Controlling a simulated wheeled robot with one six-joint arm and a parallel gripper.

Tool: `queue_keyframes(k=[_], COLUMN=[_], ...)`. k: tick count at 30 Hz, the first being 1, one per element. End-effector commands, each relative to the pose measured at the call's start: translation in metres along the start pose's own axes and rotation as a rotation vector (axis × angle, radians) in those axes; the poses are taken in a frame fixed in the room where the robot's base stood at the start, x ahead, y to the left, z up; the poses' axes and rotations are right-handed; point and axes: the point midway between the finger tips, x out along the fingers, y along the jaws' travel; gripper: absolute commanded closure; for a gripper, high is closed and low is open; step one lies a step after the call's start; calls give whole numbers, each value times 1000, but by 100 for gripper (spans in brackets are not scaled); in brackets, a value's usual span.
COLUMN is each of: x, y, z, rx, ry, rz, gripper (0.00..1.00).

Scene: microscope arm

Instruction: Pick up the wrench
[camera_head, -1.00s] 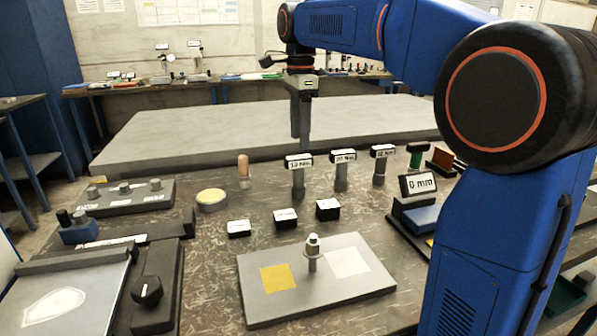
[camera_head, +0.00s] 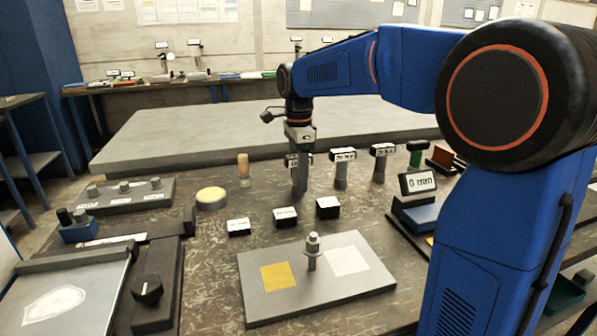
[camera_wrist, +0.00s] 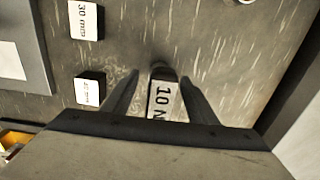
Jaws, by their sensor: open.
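Three upright tools with labelled heads stand in a row toward the back of the bench, and I take them for wrenches. The left one, the 10 Nm wrench (camera_wrist: 160,98), shows in the wrist view between my gripper's two fingers. In the head view it is mostly hidden behind my gripper (camera_head: 300,188). The middle wrench (camera_head: 342,172) and right wrench (camera_head: 379,165) stand to the right. My gripper (camera_wrist: 160,78) is open and points down, with a finger on each side of the 10 Nm wrench. Contact cannot be told.
Several small black blocks (camera_head: 286,217) with white labels stand in front. A grey plate (camera_head: 325,290) with a bolt (camera_head: 313,250) lies nearer. A wooden-handled tool (camera_head: 243,168) and a yellow-topped disc (camera_head: 211,198) are to the left. A "0 mm" display (camera_head: 417,183) is to the right.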

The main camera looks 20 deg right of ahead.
Motion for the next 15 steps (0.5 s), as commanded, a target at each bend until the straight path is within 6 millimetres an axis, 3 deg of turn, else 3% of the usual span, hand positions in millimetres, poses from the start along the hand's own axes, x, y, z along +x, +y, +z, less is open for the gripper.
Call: queue_keyframes(k=[4, 11, 15], x=[11, 12, 12], y=[0, 0, 0], z=[0, 0, 0], rx=[0, 0, 0], ry=[0, 0, 0], rz=[0, -1, -1], gripper=[47, 47, 76])
